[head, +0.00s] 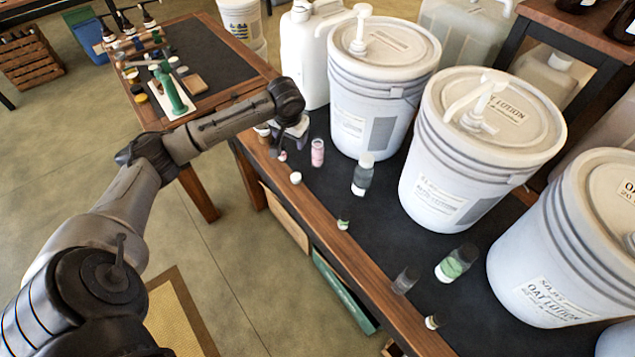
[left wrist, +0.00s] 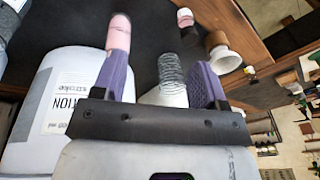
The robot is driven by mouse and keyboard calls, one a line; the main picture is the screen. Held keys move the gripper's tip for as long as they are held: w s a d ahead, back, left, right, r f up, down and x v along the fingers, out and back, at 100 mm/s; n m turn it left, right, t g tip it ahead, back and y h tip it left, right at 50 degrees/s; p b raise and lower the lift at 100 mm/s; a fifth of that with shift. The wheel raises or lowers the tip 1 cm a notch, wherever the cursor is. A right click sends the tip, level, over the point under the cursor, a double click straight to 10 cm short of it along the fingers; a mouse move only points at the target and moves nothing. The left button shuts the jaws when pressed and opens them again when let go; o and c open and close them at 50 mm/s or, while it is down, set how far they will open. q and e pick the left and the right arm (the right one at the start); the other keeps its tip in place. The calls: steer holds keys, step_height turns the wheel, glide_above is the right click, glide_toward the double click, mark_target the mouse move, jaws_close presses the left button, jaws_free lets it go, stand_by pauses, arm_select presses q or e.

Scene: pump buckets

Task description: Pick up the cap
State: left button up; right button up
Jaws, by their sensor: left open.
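Several small caps lie on the dark bench top, and I cannot tell which one the task means. A white cap (head: 295,178) lies near the wooden edge, just below my left gripper (head: 287,143) in the head view. No cap is visibly held.
A pink bottle (head: 317,152) stands right of my gripper. A grey bottle (head: 363,174), a green-labelled bottle (head: 456,262) and a small dark bottle (head: 405,280) are along the bench. Large white lotion buckets (head: 375,120) line the back. Another table (head: 225,90) stands behind.

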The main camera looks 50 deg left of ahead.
arm_select(q)
steer(key=d+f+n+g+h, duration=0.1)
steer(key=d+n+h, duration=0.1)
steer(key=n, duration=0.2)
steer(key=n+b, duration=0.2)
steer(key=n, duration=0.2)
glide_above(296, 177)
step_height(296, 177, down, 9)
steer(key=shift+r, duration=0.15)
steer(key=shift+f+b, duration=0.7)
steer(key=shift+f, duration=1.95)
arm_select(e)
steer(key=f, duration=0.3)
steer(key=shift+s+d+f, duration=0.15)
steer(key=shift+d+f, duration=0.05)
steer(key=shift+d, duration=0.2)
